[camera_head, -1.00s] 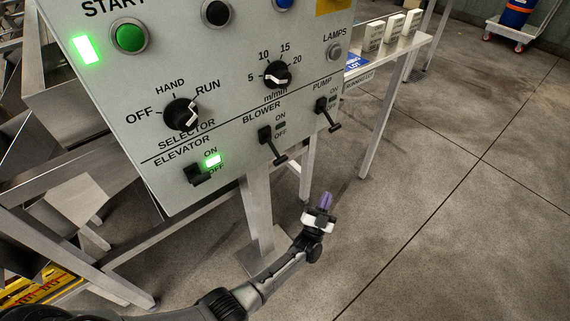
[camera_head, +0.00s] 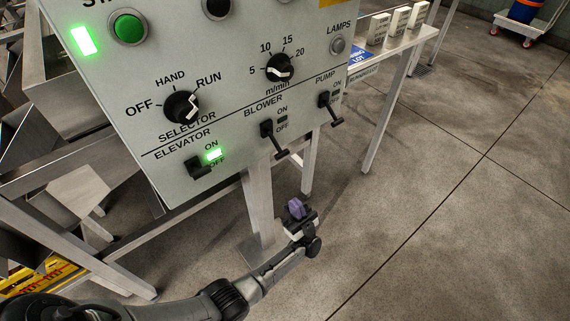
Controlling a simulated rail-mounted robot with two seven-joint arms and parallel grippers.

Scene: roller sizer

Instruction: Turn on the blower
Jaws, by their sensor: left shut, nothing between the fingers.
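The blower switch (camera_head: 272,137) is a black lever on the grey control panel (camera_head: 225,120), between the elevator and pump switches. Its handle points down toward OFF, and the small lamp beside it is dark. My left gripper (camera_head: 296,207), with purple fingertips, is below the blower lever and apart from it. It is shut and empty. My right gripper is not in view.
The elevator switch (camera_head: 198,168) has a lit green lamp. The pump switch (camera_head: 328,107) hangs down at the right. The selector knob (camera_head: 181,107) and speed knob (camera_head: 279,68) sit above. Open floor lies to the right.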

